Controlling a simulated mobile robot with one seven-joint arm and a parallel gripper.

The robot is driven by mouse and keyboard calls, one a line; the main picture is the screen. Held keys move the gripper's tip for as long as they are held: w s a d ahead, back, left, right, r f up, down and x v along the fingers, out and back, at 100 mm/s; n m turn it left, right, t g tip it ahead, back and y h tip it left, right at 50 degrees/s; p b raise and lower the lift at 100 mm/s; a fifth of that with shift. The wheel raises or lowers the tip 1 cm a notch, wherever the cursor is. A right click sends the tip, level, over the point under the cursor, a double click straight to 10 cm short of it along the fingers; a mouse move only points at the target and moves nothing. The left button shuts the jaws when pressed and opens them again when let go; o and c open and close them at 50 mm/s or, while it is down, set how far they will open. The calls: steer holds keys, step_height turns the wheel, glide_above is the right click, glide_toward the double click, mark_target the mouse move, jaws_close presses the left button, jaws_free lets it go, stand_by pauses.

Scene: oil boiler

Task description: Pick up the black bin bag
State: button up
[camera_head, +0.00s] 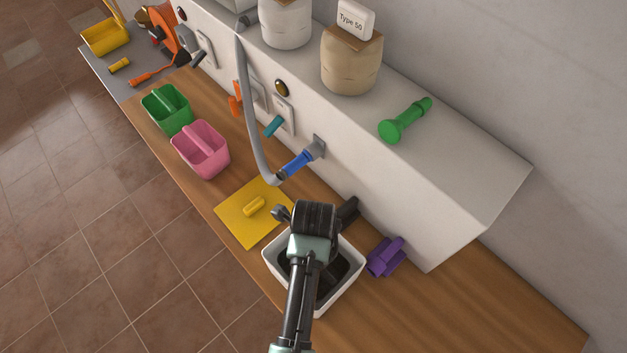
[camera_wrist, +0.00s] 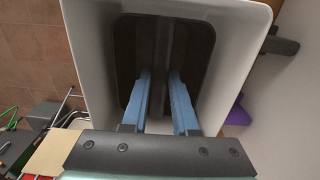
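The black bin bag (camera_wrist: 190,50) lies inside a white square bin (camera_wrist: 88,60), with a raised ridge along its middle. The bag also shows in the head view (camera_head: 340,268), partly behind my arm, in the white bin (camera_head: 352,287) on the wooden counter. My gripper (camera_wrist: 160,78) points into the bin in the wrist view. Its two blue fingers are apart, one on each side of the ridge. I cannot tell whether they touch it. In the head view the fingers are hidden by my wrist.
A purple object (camera_head: 386,257) stands right of the bin. A yellow board (camera_head: 235,222) lies to its left, with pink (camera_head: 201,150) and green (camera_head: 168,110) caddies beyond. A white boiler casing (camera_head: 440,190) rises behind, with a hose and blue nozzle (camera_head: 300,163). The counter's right end is clear.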

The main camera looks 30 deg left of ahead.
jaws_close()
stand_by(1.0)
